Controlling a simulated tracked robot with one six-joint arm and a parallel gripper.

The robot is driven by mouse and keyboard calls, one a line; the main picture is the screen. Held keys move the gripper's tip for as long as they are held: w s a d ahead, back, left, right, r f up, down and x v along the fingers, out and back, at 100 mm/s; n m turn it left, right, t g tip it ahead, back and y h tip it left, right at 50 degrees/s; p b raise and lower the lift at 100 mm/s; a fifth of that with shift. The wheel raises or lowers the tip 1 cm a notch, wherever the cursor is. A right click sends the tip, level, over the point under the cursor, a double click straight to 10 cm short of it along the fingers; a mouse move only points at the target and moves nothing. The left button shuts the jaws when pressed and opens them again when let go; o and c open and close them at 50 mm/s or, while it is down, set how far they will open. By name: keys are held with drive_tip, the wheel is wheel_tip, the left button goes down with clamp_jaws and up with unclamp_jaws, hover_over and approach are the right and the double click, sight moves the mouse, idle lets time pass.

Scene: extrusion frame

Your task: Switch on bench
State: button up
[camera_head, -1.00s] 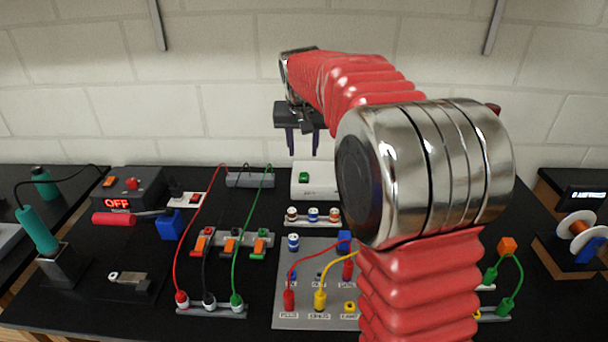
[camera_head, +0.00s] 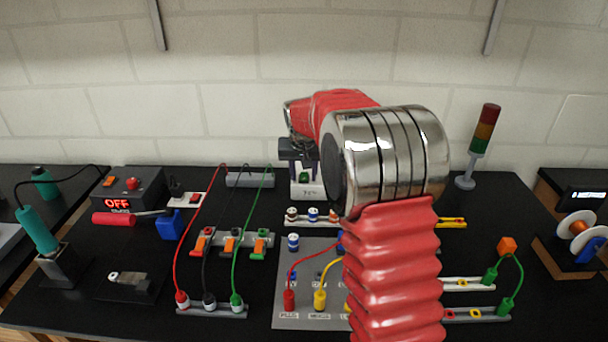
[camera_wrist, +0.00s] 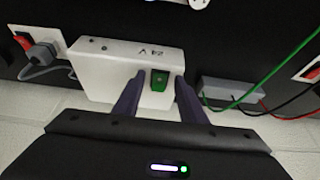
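A white power box marked "24 V" (camera_wrist: 105,68) stands at the back of the bench, and it also shows in the head view (camera_head: 313,191). Whether the switch is on or off cannot be told. My gripper (camera_wrist: 159,86) is open and empty. Its two purple fingers lie on either side of the green switch in the wrist view. Whether they touch the box cannot be told. In the head view my gripper (camera_head: 300,170) is close to the box.
A grey block (camera_head: 250,179) with cables stands left of the box. A white outlet with a red switch (camera_head: 195,198) and plug is further left. A soldering station reading "OFF" (camera_head: 128,190) is at the back left. A signal tower (camera_head: 484,140) stands at the back right.

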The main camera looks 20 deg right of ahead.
drive_tip(key=shift+w+f, duration=0.1)
drive_tip(key=shift+f, duration=0.15)
drive_tip(key=shift+c, duration=0.7)
clamp_jaws()
